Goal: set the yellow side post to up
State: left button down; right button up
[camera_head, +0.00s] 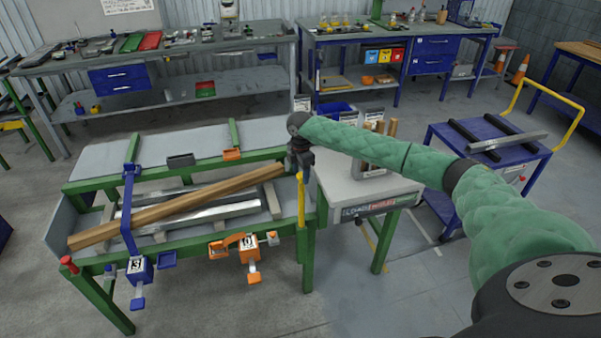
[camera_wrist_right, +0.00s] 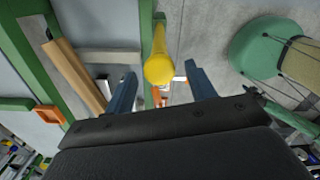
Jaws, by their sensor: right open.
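The yellow side post (camera_head: 301,205) is at the front right corner of the green-framed runout table (camera_head: 75,187). It looks upright in the head view. My right gripper (camera_head: 302,172) is over its top end, pointing down. In the right wrist view, the post's rounded yellow top (camera_wrist_right: 159,69) lies between the two spread blue-grey fingers of my right gripper (camera_wrist_right: 162,88), with gaps on both sides. The gripper is open and holds nothing. My left gripper is not in view.
A wooden beam (camera_head: 175,207) lies slanted across the table above metal bars. A blue clamp (camera_head: 129,215) and an orange clamp (camera_head: 249,252) are along the table. A grey side table (camera_head: 345,192) stands close on the right, and a blue cart (camera_head: 500,165) stands beyond it.

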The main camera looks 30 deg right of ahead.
jog(key=shift+r, duration=0.25)
notch_tip(320, 180, up, 6)
jog(key=b, duration=0.2)
jog(key=shift+f+b, duration=0.15)
jog(key=shift+b, duration=0.25)
jog(key=shift+r, duration=0.8)
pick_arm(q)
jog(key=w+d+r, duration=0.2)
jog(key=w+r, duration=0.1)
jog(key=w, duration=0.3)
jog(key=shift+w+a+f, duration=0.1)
pick_arm(e)
jog(key=shift+f, duration=0.1)
